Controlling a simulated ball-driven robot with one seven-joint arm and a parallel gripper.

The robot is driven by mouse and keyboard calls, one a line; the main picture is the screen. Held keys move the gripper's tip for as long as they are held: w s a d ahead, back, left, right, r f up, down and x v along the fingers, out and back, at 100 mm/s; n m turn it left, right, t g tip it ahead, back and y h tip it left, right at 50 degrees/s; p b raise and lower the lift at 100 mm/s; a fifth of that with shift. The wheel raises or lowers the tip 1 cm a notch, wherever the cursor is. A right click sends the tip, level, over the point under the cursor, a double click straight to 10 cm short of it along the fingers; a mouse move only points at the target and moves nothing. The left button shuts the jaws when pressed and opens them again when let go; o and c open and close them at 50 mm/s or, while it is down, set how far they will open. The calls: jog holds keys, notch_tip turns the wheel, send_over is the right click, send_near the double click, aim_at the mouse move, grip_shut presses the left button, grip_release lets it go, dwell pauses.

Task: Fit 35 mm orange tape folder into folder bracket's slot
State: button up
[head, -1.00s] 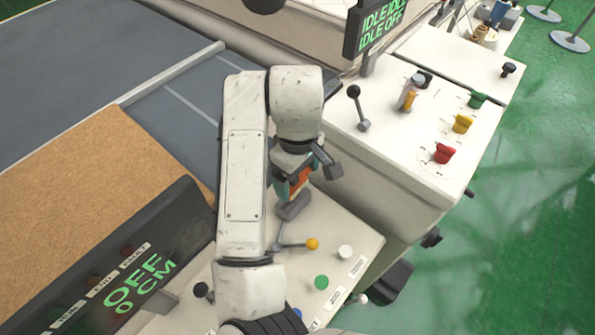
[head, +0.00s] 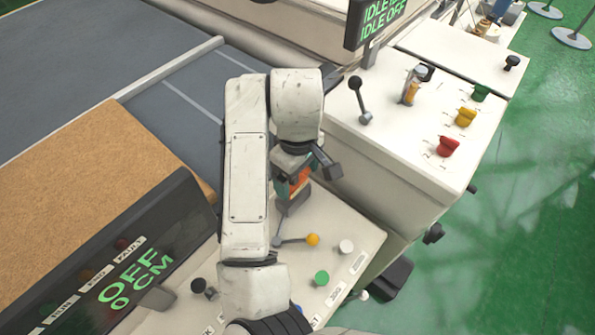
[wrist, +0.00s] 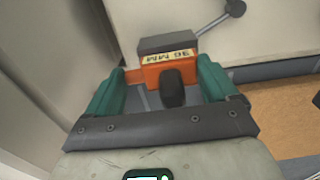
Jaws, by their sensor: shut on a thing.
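The orange tape folder (wrist: 165,76) is held between the teal fingers of my gripper (wrist: 165,88) in the wrist view. It has a dark grey block on its far side, a black knob on its near side and a yellow label ending in MM. In the head view the folder (head: 299,182) shows as a small orange patch at my gripper (head: 297,178), over the left side of the white machine. A dark upright fitting with an orange-yellow piece (head: 410,92) stands on the white machine top; I cannot tell whether it is the folder bracket. No slot can be made out.
Red (head: 447,147), yellow (head: 466,117) and green (head: 481,93) pieces stand on the machine top (head: 400,140). A black-knobbed lever (head: 359,100) rises at its left. A cork-coloured board (head: 80,220) lies left.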

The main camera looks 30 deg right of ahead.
jog(key=shift+f+b, duration=0.55)
jog(key=shift+f, duration=0.4)
jog(key=o, duration=1)
jog(key=shift+o, duration=0.2)
notch_tip(320, 180, up, 11)
jog(key=shift+f+p, duration=0.15)
jog(key=shift+p, duration=0.7)
